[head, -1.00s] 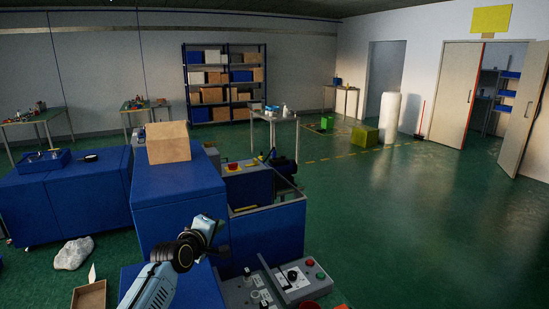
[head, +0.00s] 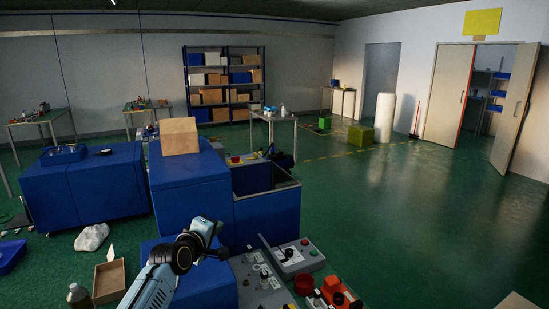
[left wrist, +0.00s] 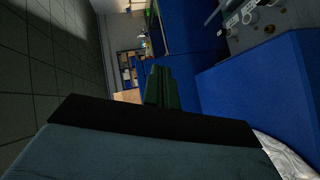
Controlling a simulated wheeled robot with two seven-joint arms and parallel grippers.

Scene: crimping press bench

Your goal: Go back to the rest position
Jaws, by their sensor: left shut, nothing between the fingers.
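My left arm comes in at the bottom of the head view, and its left gripper end (head: 205,230) is in front of the blue cabinet (head: 190,192). In the left wrist view the dark fingers of the left gripper (left wrist: 159,86) are together, with nothing visible between them. They appear to be in free space, apart from the blue surfaces around them. My right gripper is in neither view.
A grey control panel (head: 250,285) with buttons and a lever lies just right of my arm. A cardboard box (head: 180,136) sits on the blue cabinet. An open brown box (head: 109,281) and a white bag (head: 92,237) are on the floor at left. Open green floor is at right.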

